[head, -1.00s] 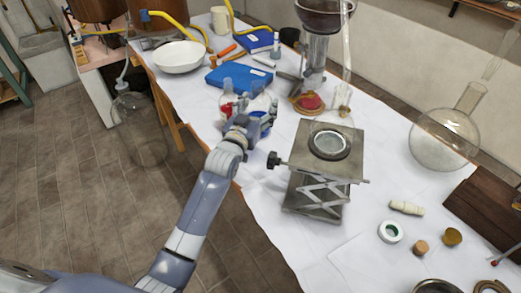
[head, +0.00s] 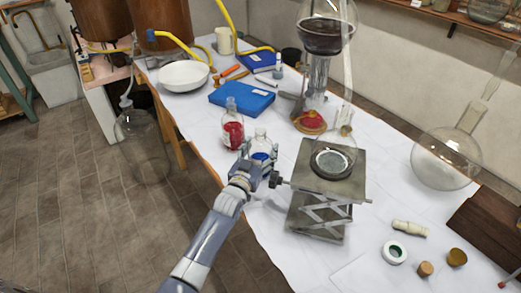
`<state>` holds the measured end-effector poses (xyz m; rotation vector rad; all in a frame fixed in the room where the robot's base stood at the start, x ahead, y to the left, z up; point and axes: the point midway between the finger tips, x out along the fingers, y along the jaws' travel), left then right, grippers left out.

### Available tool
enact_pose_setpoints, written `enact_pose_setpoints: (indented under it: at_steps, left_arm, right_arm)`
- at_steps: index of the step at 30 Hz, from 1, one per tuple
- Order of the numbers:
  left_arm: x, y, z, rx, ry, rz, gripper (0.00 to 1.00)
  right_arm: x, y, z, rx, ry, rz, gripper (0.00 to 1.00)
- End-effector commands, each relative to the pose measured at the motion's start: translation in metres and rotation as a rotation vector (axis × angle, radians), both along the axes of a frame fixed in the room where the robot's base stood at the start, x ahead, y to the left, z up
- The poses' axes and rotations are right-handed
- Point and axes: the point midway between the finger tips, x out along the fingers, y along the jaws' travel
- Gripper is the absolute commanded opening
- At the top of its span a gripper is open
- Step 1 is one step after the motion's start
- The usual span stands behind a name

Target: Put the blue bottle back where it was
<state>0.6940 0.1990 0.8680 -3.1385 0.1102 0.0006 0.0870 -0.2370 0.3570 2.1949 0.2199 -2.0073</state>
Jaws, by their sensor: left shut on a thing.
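The blue bottle (head: 261,147) is a small clear glass bottle with blue contents, upright near the left edge of the white-covered table (head: 275,212). My left gripper (head: 259,164) is shut on it from the near side and hides its lower part. I cannot tell whether its base touches the table. A similar bottle with red contents (head: 232,130) stands just behind and to the left, apart from the gripper. My right gripper is not in view.
A metal lab jack (head: 325,183) stands close to the right of my gripper, its black knob near the fingers. A blue box (head: 241,98) and a white bowl (head: 184,76) lie farther back. A large round flask (head: 446,158) is at the right.

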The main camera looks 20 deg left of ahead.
Motion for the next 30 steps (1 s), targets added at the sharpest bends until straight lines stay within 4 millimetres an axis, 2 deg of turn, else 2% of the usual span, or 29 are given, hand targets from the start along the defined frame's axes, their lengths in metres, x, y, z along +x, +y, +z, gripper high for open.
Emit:
enact_pose_setpoints:
  at_steps: [5, 6, 19, 23, 30]
  left_arm:
    - [0.001, 0.0, -0.001, -0.001, -0.006, 0.0, 0.16]
    - [0.0, 0.0, -0.003, -0.001, 0.0, 0.0, 0.74]
    - [-0.001, 0.0, 0.001, -0.001, 0.002, 0.0, 0.74]
    - [-0.016, 0.001, -0.002, -0.001, 0.004, 0.0, 0.74]
    - [-0.064, 0.005, -0.001, -0.001, 0.003, 0.0, 0.74]
  right_arm:
    - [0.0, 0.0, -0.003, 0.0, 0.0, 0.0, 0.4]
    - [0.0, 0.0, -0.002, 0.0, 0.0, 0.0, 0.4]
    - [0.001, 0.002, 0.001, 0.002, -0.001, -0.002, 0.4]
    - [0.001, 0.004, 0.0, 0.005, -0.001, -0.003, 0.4]
    - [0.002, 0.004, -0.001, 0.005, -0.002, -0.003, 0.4]
